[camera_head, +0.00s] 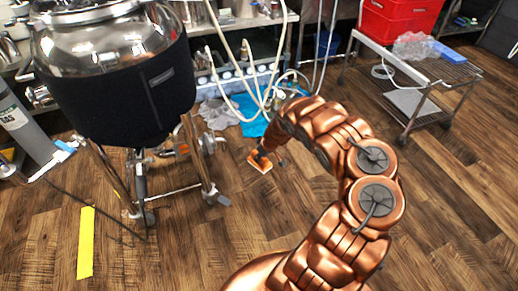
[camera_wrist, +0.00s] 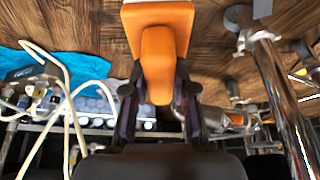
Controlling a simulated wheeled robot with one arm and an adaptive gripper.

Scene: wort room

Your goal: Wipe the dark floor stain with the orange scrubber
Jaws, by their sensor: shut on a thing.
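The orange scrubber (camera_head: 261,163) is at the end of my copper arm in the head view, at or just above the wood floor; I cannot tell if it touches. In the wrist view the scrubber (camera_wrist: 158,45) fills the top middle, with its raised grip between the two dark fingers. My gripper (camera_wrist: 160,92) is shut on that grip. In the head view my gripper (camera_head: 262,150) is small and partly hidden by my arm. I cannot make out a dark stain apart from the dark wood grain; the scrubber or arm may hide it.
A steel kettle (camera_head: 115,80) in a black jacket stands on legs at the left. A wire cart (camera_head: 440,72) with a red crate (camera_head: 398,18) is at the right. A blue cloth (camera_head: 255,122) and hoses lie behind. A yellow strip (camera_head: 86,242) marks the clear left floor.

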